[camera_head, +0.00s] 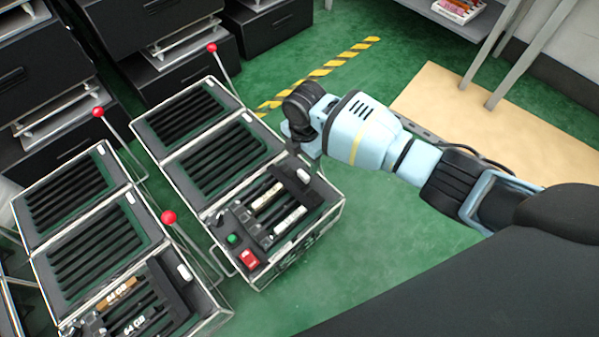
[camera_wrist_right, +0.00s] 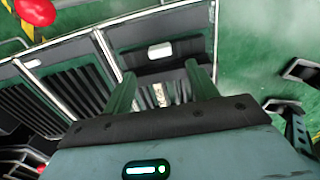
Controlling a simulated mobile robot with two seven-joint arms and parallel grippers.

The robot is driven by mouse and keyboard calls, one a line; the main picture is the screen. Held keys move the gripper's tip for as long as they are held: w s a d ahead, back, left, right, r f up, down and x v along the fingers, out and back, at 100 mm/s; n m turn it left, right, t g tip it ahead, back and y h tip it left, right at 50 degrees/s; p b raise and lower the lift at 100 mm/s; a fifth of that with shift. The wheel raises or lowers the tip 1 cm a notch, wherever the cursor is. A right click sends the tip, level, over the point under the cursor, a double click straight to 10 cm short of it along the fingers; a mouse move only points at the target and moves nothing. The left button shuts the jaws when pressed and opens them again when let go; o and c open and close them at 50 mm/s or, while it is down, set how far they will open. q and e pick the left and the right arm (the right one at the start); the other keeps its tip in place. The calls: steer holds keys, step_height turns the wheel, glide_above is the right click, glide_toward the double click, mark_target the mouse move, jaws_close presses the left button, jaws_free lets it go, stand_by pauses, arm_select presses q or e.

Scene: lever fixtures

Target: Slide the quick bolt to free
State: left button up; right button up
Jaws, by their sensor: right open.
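A small white knob (camera_head: 303,176), which may be the quick bolt, sits on a black cross-piece of the right-hand framed fixture (camera_head: 335,210). In the right wrist view a white knob (camera_wrist_right: 160,50) lies on a dark bar just beyond the fingers. My right gripper (camera_head: 294,148) is above this fixture, close behind the knob in the head view. In the right wrist view its two green-tinted fingers (camera_wrist_right: 161,74) are apart with nothing held between them. Whether they touch anything cannot be told. My left gripper is not in view.
A similar framed fixture (camera_head: 75,182) stands at left. Red-ball levers (camera_head: 211,47) rise from thin rods beside the fixtures. A green button (camera_head: 232,239) and a red switch (camera_head: 249,258) are at the near end. Black drawer units (camera_head: 150,20) stand behind.

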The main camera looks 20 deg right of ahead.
mark_target(303, 174)
steer(key=shift+f, duration=0.4)
step_height(303, 174, down, 6)
steer(key=b, duration=0.3)
steer(key=shift+r, duration=0.1)
steer(key=shift+f+b, duration=0.55)
steer(key=shift+f, duration=0.05)
steer(key=shift+c, duration=0.2)
steer(key=c, duration=1.2)
steer(key=shift+s, duration=0.1)
jaws_close()
